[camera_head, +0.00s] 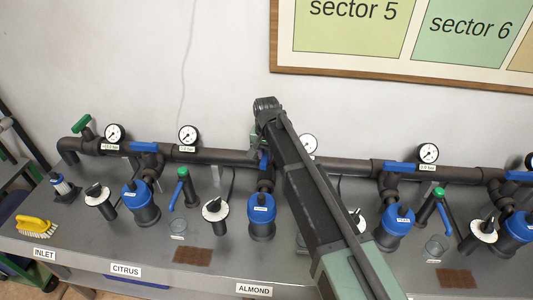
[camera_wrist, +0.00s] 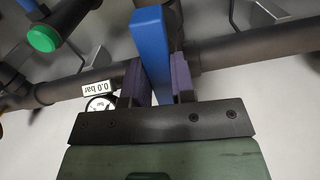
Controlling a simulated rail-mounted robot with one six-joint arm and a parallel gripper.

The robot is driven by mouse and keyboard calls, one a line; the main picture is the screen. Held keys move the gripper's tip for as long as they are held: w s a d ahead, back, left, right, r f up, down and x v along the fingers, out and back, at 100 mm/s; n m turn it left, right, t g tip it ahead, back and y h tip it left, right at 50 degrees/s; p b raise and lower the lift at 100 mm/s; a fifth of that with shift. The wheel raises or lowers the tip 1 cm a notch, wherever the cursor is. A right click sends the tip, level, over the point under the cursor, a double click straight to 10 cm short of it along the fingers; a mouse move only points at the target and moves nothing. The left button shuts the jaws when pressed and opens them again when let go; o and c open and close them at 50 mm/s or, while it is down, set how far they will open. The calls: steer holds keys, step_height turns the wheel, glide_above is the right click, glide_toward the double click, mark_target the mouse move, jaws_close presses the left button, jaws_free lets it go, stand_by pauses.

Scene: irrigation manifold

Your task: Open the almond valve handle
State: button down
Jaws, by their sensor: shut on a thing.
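The almond valve's blue handle (camera_wrist: 150,45) is a long flat lever. In the wrist view it stands crosswise to the dark main pipe (camera_wrist: 250,50). My gripper (camera_wrist: 158,85) is shut on this handle, with one purple-grey finger on each side of it. In the head view a small part of the blue handle (camera_head: 264,160) shows below my gripper (camera_head: 261,146), above the almond branch's blue filter (camera_head: 262,208). My arm hides much of the valve there. The ALMOND label (camera_head: 254,289) is on the bench's front edge.
A gauge (camera_head: 309,144) stands close by, partly behind my arm; its tag (camera_wrist: 97,87) reads 0.0 bar in the wrist view. Other blue valve handles (camera_head: 146,147) are along the pipe. A yellow brush (camera_head: 35,226) lies at the bench's left end.

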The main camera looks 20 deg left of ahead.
mark_target(266, 154)
steer(key=shift+n, duration=0.6)
steer(key=c, duration=1)
jaws_free()
steer(key=shift+o, duration=0.2)
step_height(266, 154, up, 11)
steer(key=p, duration=1.1)
steer(key=shift+f, duration=0.15)
